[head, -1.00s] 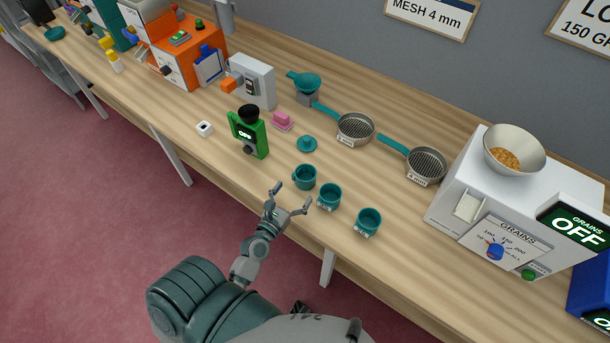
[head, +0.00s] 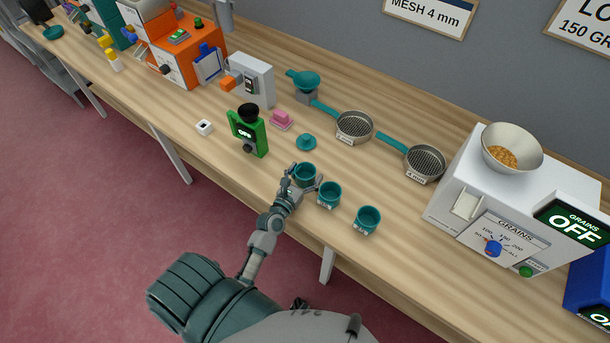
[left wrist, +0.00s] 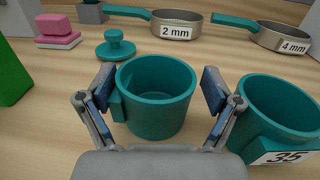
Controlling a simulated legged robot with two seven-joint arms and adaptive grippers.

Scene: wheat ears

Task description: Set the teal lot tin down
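The teal lot tin is probably the leftmost of three teal cups (head: 305,172); it stands upright on the bench and looks empty in the left wrist view (left wrist: 157,88). A block-like teal handle sticks out on its left side. My left gripper (head: 304,186) has reached this cup, with a finger on either side of it. In the left wrist view the fingers (left wrist: 158,92) are spread, with a visible gap at the right finger; contact at the left finger is unclear. My right gripper is not in view.
A second teal cup (head: 329,195), labelled 35 in the wrist view, stands close on the right; a third (head: 368,219) is farther right. A teal knobbed lid (head: 306,142) lies behind. The green device (head: 249,133), sieves (head: 354,127) and grain machine (head: 500,215) stand around.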

